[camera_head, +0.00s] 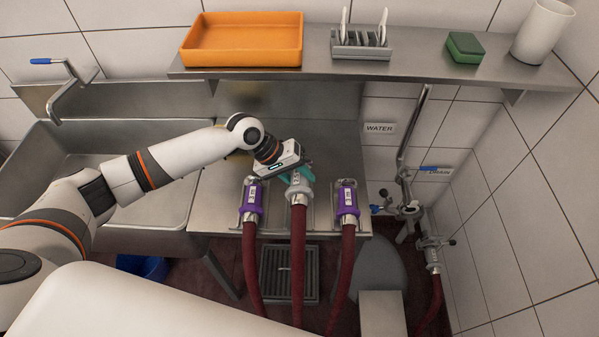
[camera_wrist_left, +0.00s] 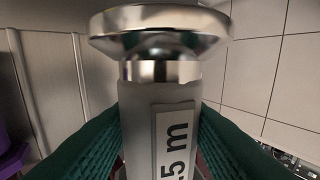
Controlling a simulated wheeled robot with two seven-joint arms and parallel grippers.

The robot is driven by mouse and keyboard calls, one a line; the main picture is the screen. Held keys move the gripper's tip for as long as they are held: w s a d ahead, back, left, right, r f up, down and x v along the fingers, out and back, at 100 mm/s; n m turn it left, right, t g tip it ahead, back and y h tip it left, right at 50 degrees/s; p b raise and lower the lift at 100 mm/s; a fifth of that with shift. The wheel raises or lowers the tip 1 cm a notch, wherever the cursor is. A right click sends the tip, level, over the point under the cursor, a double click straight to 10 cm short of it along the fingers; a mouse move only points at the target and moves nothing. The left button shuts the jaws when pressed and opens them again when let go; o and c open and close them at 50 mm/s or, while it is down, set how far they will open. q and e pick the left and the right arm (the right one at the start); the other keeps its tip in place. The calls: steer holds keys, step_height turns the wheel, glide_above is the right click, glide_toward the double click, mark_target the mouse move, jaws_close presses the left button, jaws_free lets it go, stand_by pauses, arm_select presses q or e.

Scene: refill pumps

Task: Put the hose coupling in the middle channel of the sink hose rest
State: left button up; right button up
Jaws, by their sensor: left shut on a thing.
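My left gripper (camera_head: 299,177) is shut on the grey hose coupling (camera_head: 299,186), which has a dark red hose running down from it. In the left wrist view the coupling (camera_wrist_left: 160,95) stands between the dark green finger pads, with its metal flange at the top and a label partly reading "5 m". The sink hose rest (camera_head: 237,212) is at the front of the steel counter. The coupling is over or at its middle channel; I cannot tell whether it touches the rest. My right gripper is not in view.
A purple coupling (camera_head: 252,199) sits in the left channel and another purple coupling (camera_head: 347,200) in the right, close on both sides. A shelf behind holds an orange tray (camera_head: 243,40), a rack (camera_head: 361,44), a green sponge (camera_head: 465,46) and a white cup (camera_head: 542,32). Pipes stand at right.

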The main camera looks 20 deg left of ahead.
mark_target(299, 184)
arm_select(q)
step_height(299, 184, down, 3)
steer(key=b, duration=0.3)
steer(key=shift+w+f, duration=0.1)
steer(key=shift+f+b, duration=0.95)
steer(key=shift+b, duration=0.1)
steer(key=shift+f, duration=0.25)
steer(key=shift+f+b, duration=0.4)
steer(key=shift+f, duration=1.15)
